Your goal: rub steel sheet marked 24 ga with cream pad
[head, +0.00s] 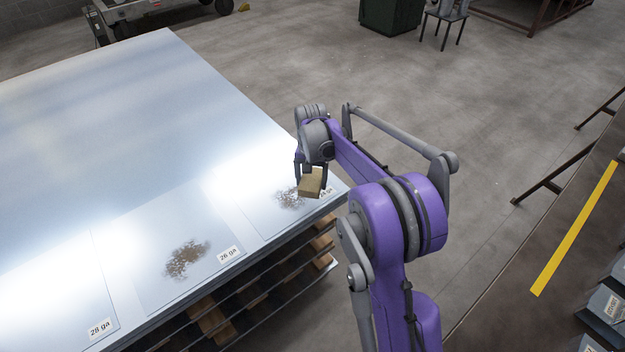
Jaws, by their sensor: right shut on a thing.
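My right gripper (311,178) is shut on the cream pad (311,184), a small tan block. It holds the pad over the rightmost sheet (262,212), near the table's right corner. That sheet's label is partly hidden behind the pad, with only its end showing. A grey-brown speckled patch (289,199) lies on this sheet just left of the pad. I cannot tell whether the pad touches the sheet. My left gripper is not in view.
The sheet marked 26 ga (165,270) has a larger brown patch (187,259). The sheet marked 28 ga (60,315) looks clean where visible. A dark bench with a yellow strip (573,230) stands at the right. Open floor (480,125) lies between.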

